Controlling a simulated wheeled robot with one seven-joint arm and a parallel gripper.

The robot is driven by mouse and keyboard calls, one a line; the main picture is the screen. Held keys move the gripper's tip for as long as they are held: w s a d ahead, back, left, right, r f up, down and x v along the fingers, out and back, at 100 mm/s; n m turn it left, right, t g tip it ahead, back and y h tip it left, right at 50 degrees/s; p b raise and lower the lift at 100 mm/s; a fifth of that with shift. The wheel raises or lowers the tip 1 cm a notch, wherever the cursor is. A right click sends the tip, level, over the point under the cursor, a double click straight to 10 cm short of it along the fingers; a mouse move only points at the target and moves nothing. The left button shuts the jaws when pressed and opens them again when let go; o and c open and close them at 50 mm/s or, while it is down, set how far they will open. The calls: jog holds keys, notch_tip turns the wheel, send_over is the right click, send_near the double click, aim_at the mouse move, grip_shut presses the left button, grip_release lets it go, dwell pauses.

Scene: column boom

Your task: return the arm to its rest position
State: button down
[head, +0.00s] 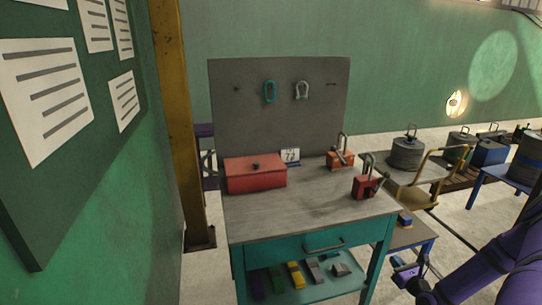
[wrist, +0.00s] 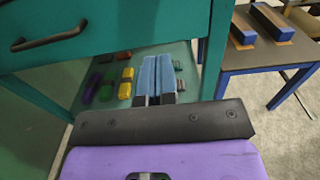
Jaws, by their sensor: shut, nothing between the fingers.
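My gripper (wrist: 157,82) is shut and empty. Its two blue fingers lie side by side in the wrist view, pointing toward the lower shelf under the workbench. In the head view my purple arm enters at the lower right, and the gripper end (head: 408,274) is low, just right of the workbench's front right leg. I cannot make out the fingertips clearly there.
The workbench (head: 310,210) holds a red box (head: 255,174) and red clamps. Its teal drawer (wrist: 60,35) is shut, with coloured blocks on the shelf (head: 325,291) below.

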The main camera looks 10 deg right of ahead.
jog(key=w+a+r+n+g+y, duration=0.25)
jog(key=a+r+n+y, duration=0.3)
jog(key=r, duration=0.45)
jog(key=w+a+r+n+g+y, duration=0.25)
jog(key=a+r+n+y, duration=0.2)
jog(key=r+n, duration=0.35)
jog(key=s+a+r+n+g+y, duration=0.1)
jog(key=s+a+r+n+g, duration=0.1)
jog(key=a+r+n+g, duration=0.45)
jog(key=s+a+r+n+g+y, duration=0.1)
jog(key=s+a+r+n+g, duration=0.3)
jog(key=r, duration=0.6)
jog(key=s+a+r+n+g+h, duration=0.2)
jog(key=s+a+r+n+h, duration=0.35)
jog(key=s+a+r, duration=0.55)
jog(key=s+d+r+n+t+h, duration=0.2)
jog(key=s+r+n+t+h, duration=0.2)
jog(key=s+r, duration=0.6)
jog(key=shift+s+d+r+n+t+h, duration=0.35)
jog(key=shift+s+n+h, duration=0.6)
jog(key=shift+s+h, duration=1)
jog(key=shift+s, duration=0.2)
